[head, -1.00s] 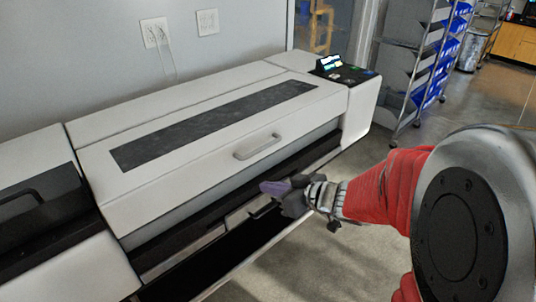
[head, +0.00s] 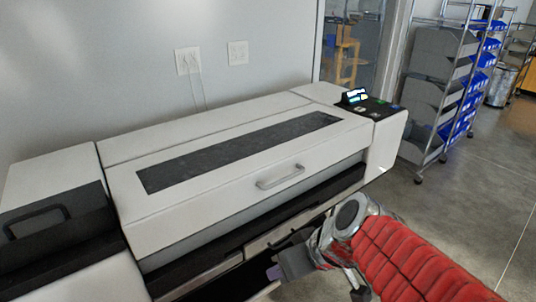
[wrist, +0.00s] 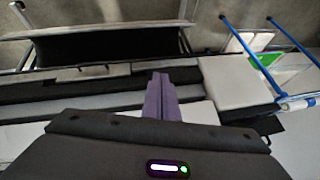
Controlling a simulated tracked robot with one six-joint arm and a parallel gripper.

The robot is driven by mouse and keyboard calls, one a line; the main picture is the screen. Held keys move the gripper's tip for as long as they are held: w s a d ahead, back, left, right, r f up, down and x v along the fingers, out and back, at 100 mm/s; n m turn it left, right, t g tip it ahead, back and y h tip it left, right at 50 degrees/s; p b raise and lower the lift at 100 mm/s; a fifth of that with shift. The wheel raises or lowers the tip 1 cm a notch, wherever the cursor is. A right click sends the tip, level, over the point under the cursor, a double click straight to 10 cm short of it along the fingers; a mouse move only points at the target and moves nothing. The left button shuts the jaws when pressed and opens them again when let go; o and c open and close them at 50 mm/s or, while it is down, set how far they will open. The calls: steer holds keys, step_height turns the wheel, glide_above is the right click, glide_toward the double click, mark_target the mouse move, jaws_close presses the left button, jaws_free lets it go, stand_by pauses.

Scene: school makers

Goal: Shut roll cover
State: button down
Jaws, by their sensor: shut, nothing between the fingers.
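A wide white and grey printer fills the left and middle of the head view. Its top lid (head: 200,200), with a dark window and a grey handle (head: 280,177), lies shut. Below it runs a dark front recess and a pale lower front panel (head: 262,246) with a small dark handle; it also shows in the wrist view (wrist: 65,74). I cannot tell for sure which part is the roll cover. My gripper (head: 274,273) is shut and empty, low in front of the lower panel. Its purple fingers (wrist: 160,88) show over the printer front in the wrist view; contact is unclear.
A dark open bin or tray (wrist: 105,45) with a pale rim sticks out below the printer front. A control panel (head: 368,104) sits at the printer's right end. A wire rack with blue bins (head: 470,88) stands at right. Floor is clear at right.

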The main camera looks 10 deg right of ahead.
steer(key=s+d+r+m+t+h, duration=0.1)
steer(key=s+d+r+m+h, duration=0.2)
steer(key=d, duration=0.4)
steer(key=shift+s+r+m+h, duration=0.3)
steer(key=shift+s+m+h, duration=0.25)
steer(key=shift+h, duration=0.35)
steer(key=shift+s, duration=0.1)
